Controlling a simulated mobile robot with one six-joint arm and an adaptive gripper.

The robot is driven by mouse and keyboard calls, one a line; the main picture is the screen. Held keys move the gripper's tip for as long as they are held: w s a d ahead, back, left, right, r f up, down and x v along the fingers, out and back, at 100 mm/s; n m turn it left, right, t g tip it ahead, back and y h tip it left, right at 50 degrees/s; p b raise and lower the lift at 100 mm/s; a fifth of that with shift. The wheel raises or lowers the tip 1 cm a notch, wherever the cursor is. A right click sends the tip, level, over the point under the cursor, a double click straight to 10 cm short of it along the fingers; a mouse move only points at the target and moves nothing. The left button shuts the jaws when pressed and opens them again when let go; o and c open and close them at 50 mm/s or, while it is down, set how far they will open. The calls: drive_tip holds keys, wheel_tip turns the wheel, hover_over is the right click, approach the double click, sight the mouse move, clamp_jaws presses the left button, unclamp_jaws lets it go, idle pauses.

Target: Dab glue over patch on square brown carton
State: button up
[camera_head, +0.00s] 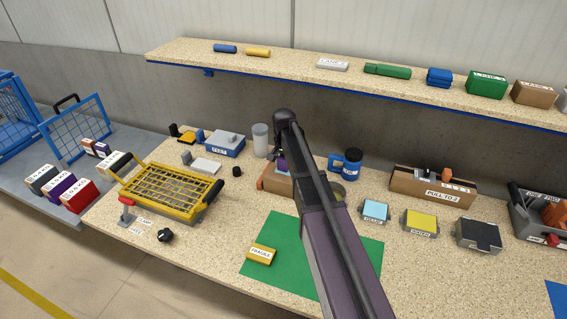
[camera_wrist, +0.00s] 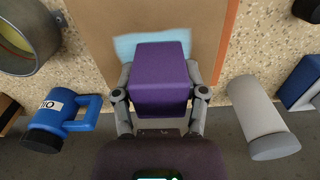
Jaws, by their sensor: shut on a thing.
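My gripper (camera_wrist: 160,100) is shut on a purple block (camera_wrist: 160,70), with a finger on each side of it. The brown carton (camera_wrist: 212,35) lies beyond the block in the wrist view. A pale blue patch (camera_wrist: 124,46) shows on the carton's face, partly covered by the block. I cannot tell whether the block touches the patch. In the head view my arm hides most of the carton (camera_head: 272,180) and my gripper; a bit of the purple block (camera_head: 282,164) shows beside the arm. A shallow tray with a pale blue top (camera_head: 375,209) stands to the right.
A blue jug (camera_head: 351,163) and round tin (camera_wrist: 28,35) stand on one side of the carton, a grey cylinder (camera_head: 260,140) on the other. Trays with yellow (camera_head: 421,221) and black (camera_head: 478,233) tops stand right. A green mat (camera_head: 270,240) holds a small yellow box (camera_head: 261,254).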

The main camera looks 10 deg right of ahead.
drive_tip(key=shift+r+p, duration=2.4)
drive_tip(key=shift+r, duration=0.3)
drive_tip(key=shift+f, duration=0.1)
